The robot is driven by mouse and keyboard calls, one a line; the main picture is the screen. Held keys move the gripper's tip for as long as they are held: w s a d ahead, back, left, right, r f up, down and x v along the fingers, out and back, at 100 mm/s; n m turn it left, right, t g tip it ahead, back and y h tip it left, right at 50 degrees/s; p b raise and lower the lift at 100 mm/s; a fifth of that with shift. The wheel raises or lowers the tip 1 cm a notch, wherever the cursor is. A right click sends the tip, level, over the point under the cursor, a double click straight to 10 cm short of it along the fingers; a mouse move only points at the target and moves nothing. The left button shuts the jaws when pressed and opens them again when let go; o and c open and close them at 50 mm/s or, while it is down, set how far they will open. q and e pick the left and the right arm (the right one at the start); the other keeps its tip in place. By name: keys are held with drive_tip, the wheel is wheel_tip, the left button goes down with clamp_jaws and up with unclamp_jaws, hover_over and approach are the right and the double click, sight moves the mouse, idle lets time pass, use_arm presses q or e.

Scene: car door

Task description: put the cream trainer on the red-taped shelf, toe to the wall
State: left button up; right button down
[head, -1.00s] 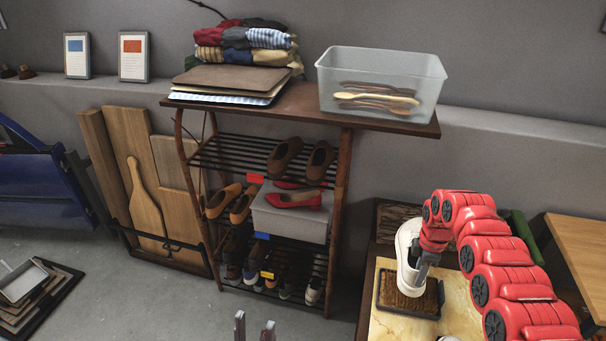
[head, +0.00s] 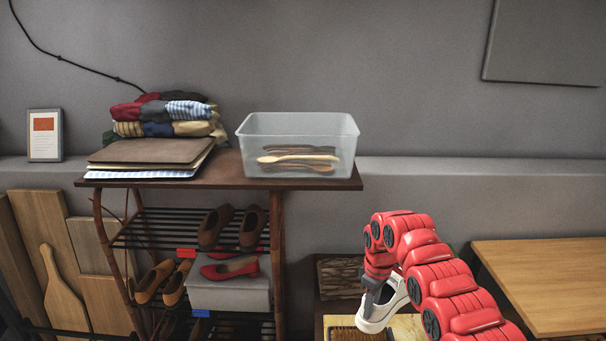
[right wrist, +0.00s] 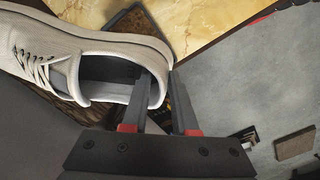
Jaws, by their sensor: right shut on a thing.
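The cream trainer (head: 388,310) hangs from my right gripper (head: 374,290), low on the right of the head view. It is tilted, with its pale sole to the lower left. In the right wrist view, the gripper (right wrist: 164,82) is shut on the heel rim, one finger inside the shoe opening and one outside. The laces and toe (right wrist: 25,50) point left there. The red tape (head: 186,253) is on the front edge of the rack's upper slatted shelf (head: 160,226). Brown shoes (head: 230,228) stand on that shelf's right part; its left part looks bare. My left gripper is out of view.
A clear tub (head: 298,145) and folded clothes (head: 168,115) are on the rack's top board. Below the red tape are tan shoes (head: 163,281) and a grey box (head: 230,292) with red shoes. A brown mat (head: 352,334) lies below the trainer. A wooden table (head: 545,280) stands right.

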drive_tip(key=r+m, duration=0.4)
drive_tip(key=m, duration=0.1)
drive_tip(key=r+m, duration=0.3)
drive_tip(key=shift+s+d, duration=0.25)
drive_tip(key=shift+s, duration=0.1)
drive_tip(key=shift+s+r+m, duration=0.2)
drive_tip(key=shift+r+m, duration=0.35)
drive_tip(key=shift+m, duration=0.45)
drive_tip(key=shift+w+r, duration=0.1)
drive_tip(key=shift+d, duration=0.1)
